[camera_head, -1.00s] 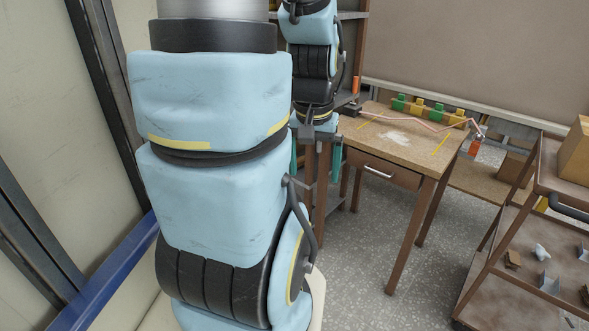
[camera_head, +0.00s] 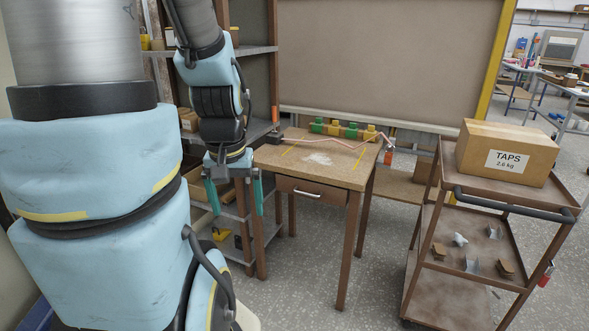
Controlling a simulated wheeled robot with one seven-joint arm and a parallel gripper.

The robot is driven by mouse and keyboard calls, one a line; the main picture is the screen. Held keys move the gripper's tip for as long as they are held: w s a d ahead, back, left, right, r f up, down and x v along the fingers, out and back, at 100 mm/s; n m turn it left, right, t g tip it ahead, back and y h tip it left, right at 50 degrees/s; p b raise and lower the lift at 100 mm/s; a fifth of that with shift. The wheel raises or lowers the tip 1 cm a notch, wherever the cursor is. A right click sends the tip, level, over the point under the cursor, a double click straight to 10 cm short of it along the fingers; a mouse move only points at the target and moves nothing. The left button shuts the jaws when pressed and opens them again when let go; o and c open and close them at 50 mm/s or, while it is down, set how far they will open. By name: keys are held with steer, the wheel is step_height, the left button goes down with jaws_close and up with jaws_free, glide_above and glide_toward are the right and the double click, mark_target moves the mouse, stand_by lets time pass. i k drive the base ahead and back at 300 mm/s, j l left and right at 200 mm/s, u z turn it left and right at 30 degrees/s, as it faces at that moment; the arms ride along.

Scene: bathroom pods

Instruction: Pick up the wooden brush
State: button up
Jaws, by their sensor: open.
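I cannot pick out a wooden brush with certainty. Small brown pieces lie on the cart's middle shelf, one at the left (camera_head: 439,250) and one at the right (camera_head: 506,269); they are too small to identify. My gripper (camera_head: 234,203) points down with its two teal fingers apart and nothing visible between them. It hangs in front of the left side of the wooden table (camera_head: 275,157), left of its drawer. The tabletop bears a pale dusty patch, yellow strips and a pinkish cord, with no clear brush.
The brown cart (camera_head: 420,262) stands at the right with a cardboard box (camera_head: 507,153) marked TAPS on top. Green and yellow blocks (camera_head: 335,128) line the table's back edge. Shelving (camera_head: 255,51) stands behind my arm. Speckled floor is clear between table and cart.

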mark_target(230, 196)
steer(key=i+l+u, duration=0.25)
steer(key=i, duration=0.4)
steer(key=i+l+u, duration=0.3)
steer(key=i+l, duration=0.25)
steer(key=u, duration=1.1)
steer(key=i+l, duration=0.05)
